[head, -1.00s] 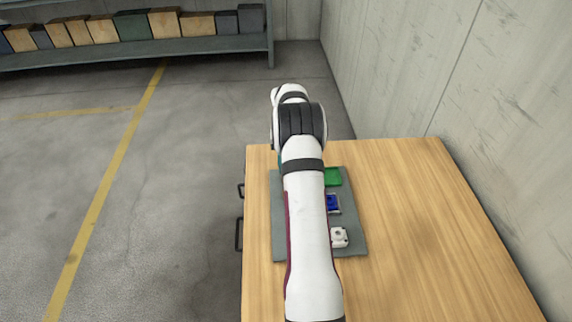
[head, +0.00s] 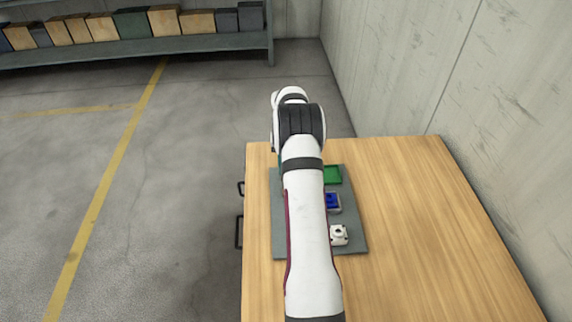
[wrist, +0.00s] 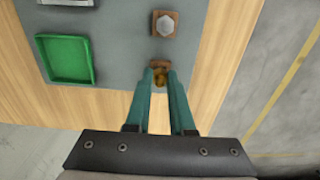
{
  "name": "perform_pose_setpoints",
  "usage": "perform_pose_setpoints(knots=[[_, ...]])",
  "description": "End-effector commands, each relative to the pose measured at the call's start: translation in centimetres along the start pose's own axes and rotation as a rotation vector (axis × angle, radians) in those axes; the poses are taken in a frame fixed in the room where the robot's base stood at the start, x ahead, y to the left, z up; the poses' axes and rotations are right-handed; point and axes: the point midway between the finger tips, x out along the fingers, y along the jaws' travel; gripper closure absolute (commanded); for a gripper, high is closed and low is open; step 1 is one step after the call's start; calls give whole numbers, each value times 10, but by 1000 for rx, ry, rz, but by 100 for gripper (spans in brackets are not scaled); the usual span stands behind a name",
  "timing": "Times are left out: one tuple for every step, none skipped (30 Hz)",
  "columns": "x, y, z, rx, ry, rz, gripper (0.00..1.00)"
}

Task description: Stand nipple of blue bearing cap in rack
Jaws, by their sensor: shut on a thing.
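My gripper (wrist: 160,74) is shut on a small brass-coloured piece, seemingly the nipple (wrist: 160,81), in the wrist view. The fingertips are at a small brown block (wrist: 160,64) at the mat's edge; I cannot tell whether the nipple touches it or sits in it. The blue bearing cap (head: 332,201) lies on the grey mat right of my arm in the head view. My arm hides the gripper in the head view. I cannot tell for sure which piece is the rack.
A green tray (wrist: 92,62) lies left of my gripper in the wrist view. A second brown block (wrist: 153,33) holds a grey hex-headed piece. A white block (head: 339,235) stands at the mat's near end. The wooden table (head: 420,220) is bare to the right.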

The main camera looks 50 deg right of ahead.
Motion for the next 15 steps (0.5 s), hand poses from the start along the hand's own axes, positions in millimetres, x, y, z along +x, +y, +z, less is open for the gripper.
perform_pose_setpoints(knots=[[1,0,0,0,-1,0,100],[2,0,0,0,-1,0,100],[3,0,0,0,-1,0,100],[4,0,0,1,-1,0,100],[4,0,0,1,-1,0,100],[5,0,0,1,-1,-1,100],[6,0,0,1,0,-1,100],[6,0,0,1,0,-1,77],[6,0,0,1,0,-1,70],[6,0,0,0,0,0,64],[6,0,0,0,0,-1,59],[6,0,0,0,0,0,52],[6,0,0,0,0,0,46],[6,0,0,0,0,0,44],[6,0,0,0,0,0,44]])
